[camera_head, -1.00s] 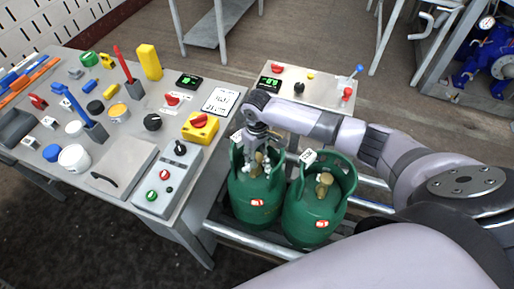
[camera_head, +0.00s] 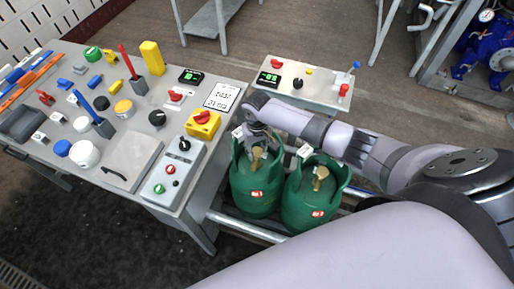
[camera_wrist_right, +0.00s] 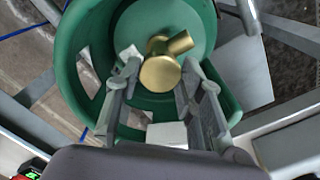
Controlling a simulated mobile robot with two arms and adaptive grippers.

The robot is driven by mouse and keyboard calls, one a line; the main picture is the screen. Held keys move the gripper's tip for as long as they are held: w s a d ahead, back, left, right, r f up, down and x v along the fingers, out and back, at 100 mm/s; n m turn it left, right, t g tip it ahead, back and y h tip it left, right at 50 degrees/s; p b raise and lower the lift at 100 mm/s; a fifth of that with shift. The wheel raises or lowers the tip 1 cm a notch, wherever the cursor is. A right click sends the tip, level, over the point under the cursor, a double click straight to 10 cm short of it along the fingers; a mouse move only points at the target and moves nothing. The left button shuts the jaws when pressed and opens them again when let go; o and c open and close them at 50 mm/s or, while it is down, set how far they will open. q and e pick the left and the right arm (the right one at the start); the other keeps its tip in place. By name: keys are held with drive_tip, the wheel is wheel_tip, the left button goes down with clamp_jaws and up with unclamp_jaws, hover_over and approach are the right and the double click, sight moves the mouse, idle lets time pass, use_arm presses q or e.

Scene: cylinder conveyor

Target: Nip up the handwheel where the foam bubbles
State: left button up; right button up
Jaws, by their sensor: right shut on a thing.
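Two green gas cylinders stand side by side in the head view, the left one (camera_head: 254,196) and the right one (camera_head: 306,212). The right one has a brass valve (camera_head: 320,174) that stands free. My right gripper (camera_head: 257,149) reaches down inside the collar of the left cylinder. In the right wrist view the gripper (camera_wrist_right: 158,80) has its fingers on either side of a round brass handwheel (camera_wrist_right: 160,75) and is shut on it. A brass stem sticks out behind the handwheel. I cannot make out foam clearly on either valve. My left gripper is not in view.
A grey bench (camera_head: 205,185) with tools, pots and a yellow switch box (camera_head: 202,124) stands left of the cylinders. A smaller panel (camera_head: 315,88) with a display and knobs is behind them. Metal rails (camera_head: 247,229) run under the cylinders.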

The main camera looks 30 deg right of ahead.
sight(257, 152)
drive_tip(key=shift+w, duration=0.1)
drive_tip(key=o, duration=1.2)
drive_tip(key=shift+c, duration=0.2)
wheel_tip(257, 152, up, 12)
